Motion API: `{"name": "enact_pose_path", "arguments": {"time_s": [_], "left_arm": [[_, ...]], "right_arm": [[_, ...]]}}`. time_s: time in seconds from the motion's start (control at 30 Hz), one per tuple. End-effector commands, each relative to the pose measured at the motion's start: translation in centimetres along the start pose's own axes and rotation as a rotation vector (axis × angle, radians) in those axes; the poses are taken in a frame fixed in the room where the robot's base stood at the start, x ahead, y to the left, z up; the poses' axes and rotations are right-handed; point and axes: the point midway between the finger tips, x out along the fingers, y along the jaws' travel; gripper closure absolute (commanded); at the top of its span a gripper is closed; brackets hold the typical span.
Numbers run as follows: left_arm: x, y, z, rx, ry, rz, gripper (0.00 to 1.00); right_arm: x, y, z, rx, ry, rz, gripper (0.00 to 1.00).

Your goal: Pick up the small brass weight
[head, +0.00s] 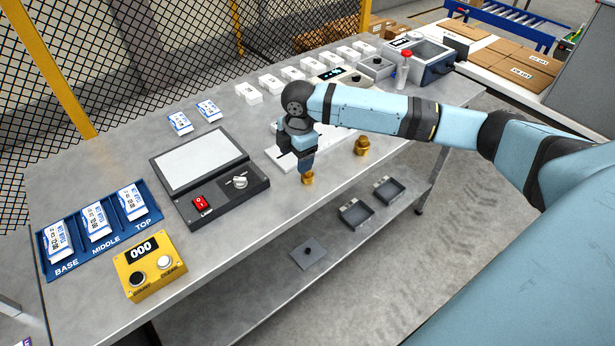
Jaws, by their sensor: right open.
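The small brass weight (307,179) stands near the front edge of the grey metal table, directly below my right gripper (306,170). The fingers point down and reach the weight's top; I cannot tell whether they touch it. The gripper is open, and its fingers partly hide the weight's upper part. A larger brass weight (362,146) stands to the right, near the front edge. My left gripper is not in view.
A dark device with a light panel (203,160) and red switch lies left of the gripper. A white board (285,156) lies behind it. A yellow counter box (151,265) and blue tray (77,257) are at the left. Below are shelf trays (356,214).

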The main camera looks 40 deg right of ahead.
Motion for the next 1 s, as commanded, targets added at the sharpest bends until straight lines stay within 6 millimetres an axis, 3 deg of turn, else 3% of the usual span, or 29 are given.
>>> {"name": "enact_pose_path", "arguments": {"time_s": [0.1, 0.27, 0.6, 1.0], "left_arm": [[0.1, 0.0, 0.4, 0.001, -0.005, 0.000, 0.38], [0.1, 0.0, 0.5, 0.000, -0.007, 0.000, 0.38], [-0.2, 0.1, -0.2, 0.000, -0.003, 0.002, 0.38], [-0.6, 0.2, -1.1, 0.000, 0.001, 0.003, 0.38]], "right_arm": [[-2.3, 1.0, 2.8, -0.016, -0.040, -0.032, 0.30], [-2.8, 1.2, 4.1, -0.026, -0.055, -0.058, 0.30], [3.2, 0.9, 4.4, -0.026, -0.054, -0.058, 0.30], [7.2, 0.7, 4.7, -0.027, -0.054, -0.057, 0.30]]}}
